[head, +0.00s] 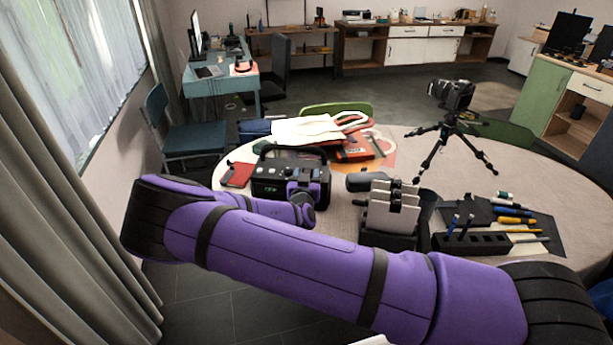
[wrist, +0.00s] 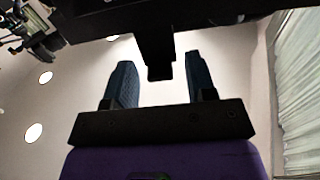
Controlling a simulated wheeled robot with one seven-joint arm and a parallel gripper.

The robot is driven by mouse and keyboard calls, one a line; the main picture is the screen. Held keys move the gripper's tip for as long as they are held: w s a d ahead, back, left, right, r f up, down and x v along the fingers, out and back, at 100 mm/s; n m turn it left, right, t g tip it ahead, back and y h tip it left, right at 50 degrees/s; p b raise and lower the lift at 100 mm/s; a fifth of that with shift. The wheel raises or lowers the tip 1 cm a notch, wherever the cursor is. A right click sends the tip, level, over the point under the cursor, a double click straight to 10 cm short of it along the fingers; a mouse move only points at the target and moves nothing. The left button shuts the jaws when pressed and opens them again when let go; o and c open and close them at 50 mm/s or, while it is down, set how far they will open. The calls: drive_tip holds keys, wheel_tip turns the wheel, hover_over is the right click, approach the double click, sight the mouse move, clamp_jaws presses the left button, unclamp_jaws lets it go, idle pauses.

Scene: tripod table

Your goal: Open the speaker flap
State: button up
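A black tab (wrist: 158,50) hangs between the fingertips from a dark body along the top edge. Gaps show on both sides of the tab, so the fingers look clear of it. I cannot tell whether this tab is the flap.
On the round table (head: 560,195), a red item (head: 237,175) lies left of the speaker. A white bag (head: 305,130) lies behind it. A mini tripod with a camera (head: 452,95), a toaster-like holder (head: 390,215) and a tool rack (head: 470,243) are on the right.

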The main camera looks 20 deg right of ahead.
drive_tip(key=shift+s, duration=0.1)
drive_tip(key=v, duration=1)
drive_tip(key=shift+s, duration=0.25)
drive_tip(key=s+d+r+g+y, duration=0.1)
drive_tip(key=s+r+g+y, duration=0.25)
drive_tip(key=r, duration=0.55)
drive_tip(key=s+d+r+g+y, duration=0.2)
drive_tip(key=s+r+g+y, duration=0.15)
drive_tip(key=r, duration=0.55)
drive_tip(key=s+d+r+g+y, duration=0.15)
drive_tip(key=r+g, duration=0.25)
drive_tip(key=r, duration=0.5)
drive_tip(key=s+d+r+n, duration=0.1)
drive_tip(key=s+d+r, duration=0.2)
drive_tip(key=s, duration=0.5)
drive_tip(key=s+d+r+n+h, duration=0.1)
drive_tip(key=s+d+r+n, duration=0.1)
drive_tip(key=s+r, duration=0.3)
drive_tip(key=s+d+r+n+g, duration=0.1)
drive_tip(key=s+d+r, duration=0.2)
drive_tip(key=s, duration=0.8)
drive_tip(key=shift+d+r, duration=0.35)
drive_tip(key=shift+r, duration=0.6)
